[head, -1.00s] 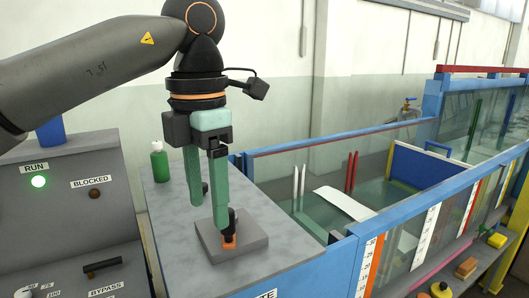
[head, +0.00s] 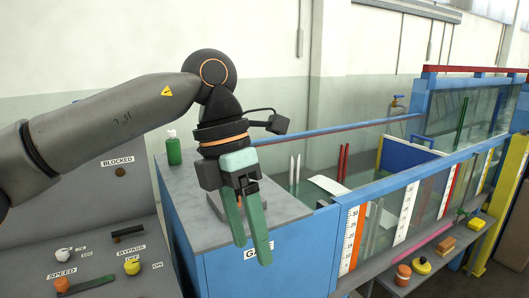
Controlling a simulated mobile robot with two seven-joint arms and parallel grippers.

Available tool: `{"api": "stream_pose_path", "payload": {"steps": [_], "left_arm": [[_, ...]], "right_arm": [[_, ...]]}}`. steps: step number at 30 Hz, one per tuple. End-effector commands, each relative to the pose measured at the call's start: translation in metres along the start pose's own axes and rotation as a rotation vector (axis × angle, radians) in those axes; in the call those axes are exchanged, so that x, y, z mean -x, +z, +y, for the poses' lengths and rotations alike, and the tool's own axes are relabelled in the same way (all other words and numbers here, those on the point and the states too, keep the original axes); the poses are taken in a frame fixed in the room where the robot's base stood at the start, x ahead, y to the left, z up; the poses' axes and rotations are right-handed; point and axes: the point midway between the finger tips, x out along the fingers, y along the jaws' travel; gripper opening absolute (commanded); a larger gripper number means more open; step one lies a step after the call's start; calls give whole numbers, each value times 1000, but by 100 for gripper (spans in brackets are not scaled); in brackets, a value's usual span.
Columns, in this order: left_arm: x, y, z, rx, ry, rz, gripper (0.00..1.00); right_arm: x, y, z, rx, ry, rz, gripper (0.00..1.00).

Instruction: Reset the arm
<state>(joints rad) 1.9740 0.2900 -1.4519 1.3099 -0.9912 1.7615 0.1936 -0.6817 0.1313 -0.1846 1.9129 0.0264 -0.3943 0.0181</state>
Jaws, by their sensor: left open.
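My left gripper (head: 252,253) hangs from its dark grey arm, which comes in from the left. Its two green fingers point down and are spread, with nothing between them. In the picture they lie over the front edge of the grey-topped blue cabinet. Behind them is a grey block (head: 215,206) on the cabinet top, mostly hidden by the gripper; the dark lever seen on it before is covered. My right gripper is out of view.
A green bottle (head: 174,151) stands at the back of the cabinet top. The control panel (head: 110,215) with knobs is at left. The glass flume with a blue rail (head: 385,190) runs right. A shelf (head: 410,268) below holds several small objects.

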Motion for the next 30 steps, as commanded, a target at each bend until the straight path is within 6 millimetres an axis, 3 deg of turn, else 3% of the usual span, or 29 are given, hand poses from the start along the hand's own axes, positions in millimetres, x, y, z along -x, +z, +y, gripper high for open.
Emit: {"api": "stream_pose_path", "payload": {"steps": [3,9,13,17,20,23,26,30], "left_arm": [[-36,17,-24,-46,-193,-48,69],[-76,46,-79,-63,-603,-187,69],[-82,61,-108,-12,-888,-299,69],[-77,75,-121,92,-1163,-417,69],[-70,85,-118,208,-1361,-511,69],[-64,92,-102,353,-1543,-605,69],[-65,96,-76,529,-1708,-696,69],[-81,94,-26,822,-1901,-814,69]], "right_arm": [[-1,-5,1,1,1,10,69],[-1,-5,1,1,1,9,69],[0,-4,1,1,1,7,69],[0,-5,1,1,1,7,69],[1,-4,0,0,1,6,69],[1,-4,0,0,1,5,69],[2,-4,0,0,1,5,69],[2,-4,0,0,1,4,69]]}}
